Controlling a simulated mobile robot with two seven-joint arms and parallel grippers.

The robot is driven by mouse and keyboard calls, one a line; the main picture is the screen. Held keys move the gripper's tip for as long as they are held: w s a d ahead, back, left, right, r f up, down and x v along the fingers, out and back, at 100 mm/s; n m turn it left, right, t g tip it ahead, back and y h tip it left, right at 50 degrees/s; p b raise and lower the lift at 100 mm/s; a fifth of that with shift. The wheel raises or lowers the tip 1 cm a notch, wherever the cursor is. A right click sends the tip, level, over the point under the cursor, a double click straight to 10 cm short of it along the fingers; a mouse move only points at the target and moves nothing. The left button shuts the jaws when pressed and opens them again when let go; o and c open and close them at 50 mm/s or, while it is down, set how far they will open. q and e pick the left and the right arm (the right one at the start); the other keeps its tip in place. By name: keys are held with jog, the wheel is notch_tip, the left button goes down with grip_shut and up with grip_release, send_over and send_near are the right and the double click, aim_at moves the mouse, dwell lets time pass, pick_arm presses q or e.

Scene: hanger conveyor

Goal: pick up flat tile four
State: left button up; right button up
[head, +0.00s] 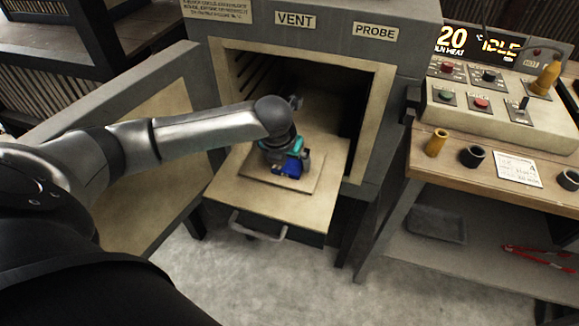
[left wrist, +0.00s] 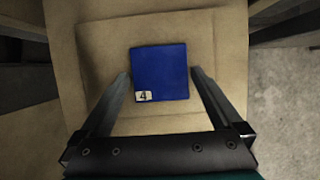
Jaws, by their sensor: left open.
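Flat tile four is a blue square tile (left wrist: 160,70) with a white label reading 4 at its lower left corner. In the left wrist view it lies flat on a tan slab. In the head view the blue tile (head: 289,169) is partly hidden under my left gripper (head: 287,165). In the left wrist view my left gripper (left wrist: 160,85) is open, with one finger on each side of the tile's near part. Gaps show between the fingers and the tile in that view. I cannot tell the gripper's height above it. My right gripper is not in view.
The slab (head: 248,181) rests on the pulled-out shelf (head: 290,212) of a kiln whose door (head: 145,130) stands open at the left. A wooden bench (head: 465,160) with a control panel (head: 488,100), cups and a card stands at the right.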

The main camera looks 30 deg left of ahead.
pick_arm(q)
jog(key=c, duration=1.1)
jog(key=shift+c, duration=0.6)
jog(key=shift+r, duration=0.15)
